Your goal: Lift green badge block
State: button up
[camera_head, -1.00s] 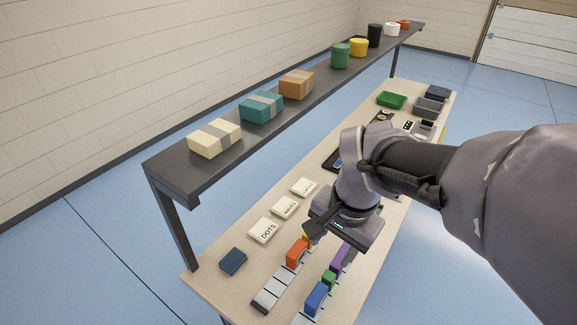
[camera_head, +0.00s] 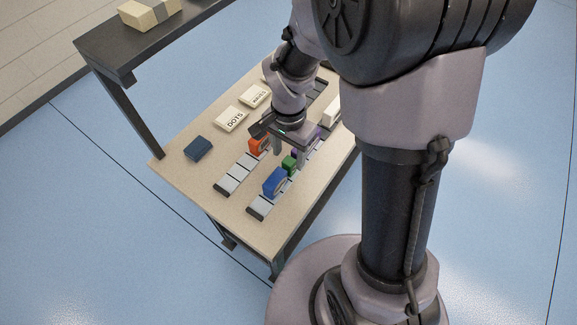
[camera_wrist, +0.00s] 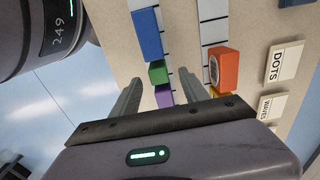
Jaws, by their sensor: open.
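The green badge block (camera_head: 289,164) is a small block on the front grey strip, between the taller blue block (camera_head: 275,182) and a purple block. In the wrist view the green block (camera_wrist: 157,73) lies between the lines of my two fingers, close to the fingertips. The blue block (camera_wrist: 148,35) and purple block (camera_wrist: 164,96) are on either side of it. My gripper (camera_head: 289,157) is open, pointing down over the strips with nothing visibly held. I cannot tell how far the fingertips are above the block.
An orange block (camera_head: 257,146) stands on the rear grey strip (camera_head: 236,175). Cream DOTS (camera_head: 231,120) and WAVES (camera_head: 256,96) blocks and a dark blue block (camera_head: 198,148) lie farther back.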

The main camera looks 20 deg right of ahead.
aim_at(289, 160)
notch_tip(289, 160, down, 4)
jog(key=shift+s+r+b, duration=0.1)
jog(key=shift+r+b, duration=0.1)
jog(key=shift+b, duration=0.45)
jog(key=shift+r, duration=0.1)
